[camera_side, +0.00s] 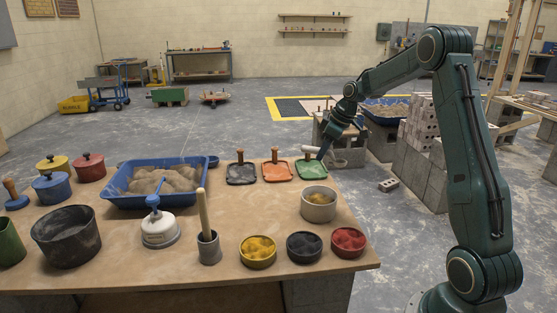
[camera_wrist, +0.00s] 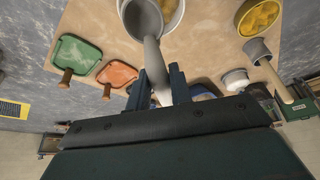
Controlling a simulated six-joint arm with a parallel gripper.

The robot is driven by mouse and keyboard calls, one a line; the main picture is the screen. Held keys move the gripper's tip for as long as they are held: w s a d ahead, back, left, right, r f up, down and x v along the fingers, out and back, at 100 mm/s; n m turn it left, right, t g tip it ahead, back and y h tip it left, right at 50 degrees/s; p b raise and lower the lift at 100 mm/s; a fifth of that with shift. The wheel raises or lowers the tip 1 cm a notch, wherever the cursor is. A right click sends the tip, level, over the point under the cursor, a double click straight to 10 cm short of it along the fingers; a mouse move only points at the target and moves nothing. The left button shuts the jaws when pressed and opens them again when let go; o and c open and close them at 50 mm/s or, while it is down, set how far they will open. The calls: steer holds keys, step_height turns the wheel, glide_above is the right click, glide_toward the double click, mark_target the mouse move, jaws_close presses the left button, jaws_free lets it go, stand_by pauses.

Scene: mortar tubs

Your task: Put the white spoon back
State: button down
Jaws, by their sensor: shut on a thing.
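The white spoon (camera_wrist: 152,58) is held by its handle between the fingers of my gripper (camera_wrist: 160,84) in the wrist view. Its bowl (camera_wrist: 143,18) points away from the gripper and overlaps the pale tub (camera_wrist: 176,16) behind it. In the side view my gripper (camera_side: 323,153) is shut on the spoon (camera_side: 338,162) in the air, near the table's back right, beyond the pale tub (camera_side: 318,210). That tub stands on the table with a dark and yellowish content. Whether the spoon's bowl holds anything is not clear.
Green (camera_side: 311,169), orange (camera_side: 277,172) and dark (camera_side: 241,174) floats lie behind the tub. Yellow (camera_side: 257,252), black (camera_side: 304,247) and red (camera_side: 348,242) tubs line the front edge. A grey cup (camera_side: 209,249) holds a wooden handle. A blue tray (camera_side: 135,199) holds sand.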

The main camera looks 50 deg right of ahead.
steer(key=w+a+f+n, duration=0.2)
steer(key=w+a+f, duration=0.2)
steer(key=a, duration=0.1)
steer(key=w+a+f+n+y, duration=0.1)
steer(key=w+a+f+n, duration=0.1)
steer(key=w+a+f, duration=0.2)
steer(key=w+a+f+n+g+y, duration=0.1)
steer(key=w+a+f, duration=0.4)
steer(key=a+f, duration=0.1)
steer(key=shift+a+f+n, duration=0.15)
steer(key=shift+a+n, duration=0.1)
steer(key=shift+n, duration=0.15)
steer(key=shift+f, duration=0.3)
steer(key=shift+f, duration=1.65)
steer(key=shift+f, duration=0.5)
steer(key=c, duration=1.2)
jaws_free()
steer(key=shift+o, duration=0.2)
